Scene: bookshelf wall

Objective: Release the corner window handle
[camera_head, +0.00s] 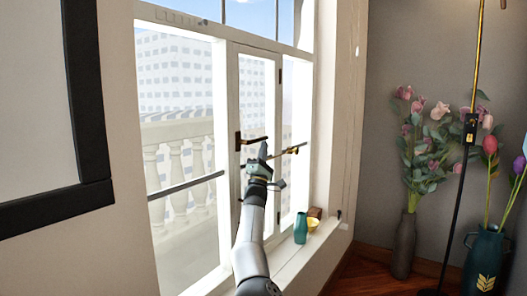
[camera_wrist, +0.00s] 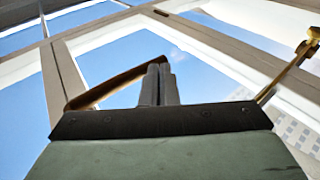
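The window handle (camera_head: 250,141) is a brown lever on the left stile of the narrow white window sash, pointing right. My gripper (camera_head: 263,150) is just below the right end of the lever. In the wrist view the handle (camera_wrist: 105,88) runs up from the left and passes behind the tips of my gripper (camera_wrist: 159,70). The two dark fingers are together with only a thin line between them. Part of the lever is hidden by the fingers. I cannot tell whether they touch it. The sash looks closed.
A brass stay (camera_head: 291,150) sticks out right of my gripper and also shows in the wrist view (camera_wrist: 295,65). Flower vases (camera_head: 403,245) and a lamp pole (camera_head: 459,205) stand at right.

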